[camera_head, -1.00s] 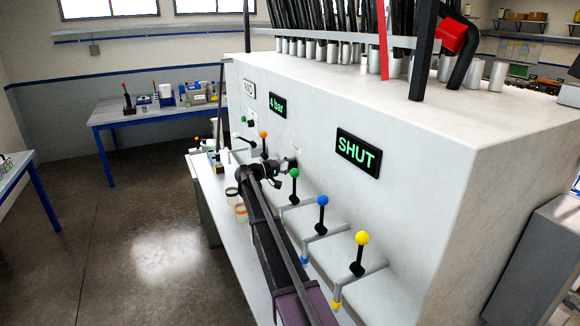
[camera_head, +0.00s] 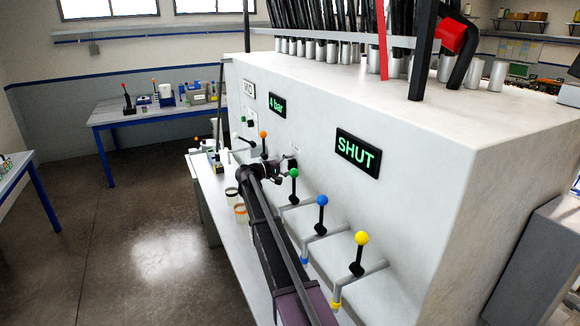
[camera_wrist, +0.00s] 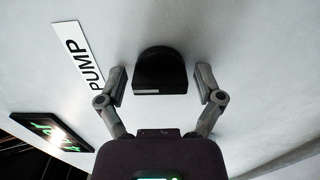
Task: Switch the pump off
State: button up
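A black, rounded pump switch (camera_wrist: 160,70) stands on the pale machine wall in the wrist view, beside a white label reading PUMP (camera_wrist: 79,56). My gripper (camera_wrist: 161,82) is open, with one finger on each side of the switch. A gap shows between each finger and the switch. In the head view my gripper (camera_head: 276,170) is close to the front wall of the machine, left of the green-knobbed lever, and it hides the switch there.
Levers with orange (camera_head: 263,135), green (camera_head: 294,173), blue (camera_head: 322,200) and yellow (camera_head: 361,238) knobs line the machine front around my arm. Displays read SHUT (camera_head: 358,153) and 4 bar (camera_head: 277,105). Small jars (camera_head: 240,212) stand below. The floor at left is clear.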

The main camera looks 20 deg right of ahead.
jog(key=shift+a, duration=0.2)
dwell(0.3)
jog(key=a, duration=1.1)
jog(key=shift+s+a, duration=0.2)
jog(key=shift+a, duration=0.2)
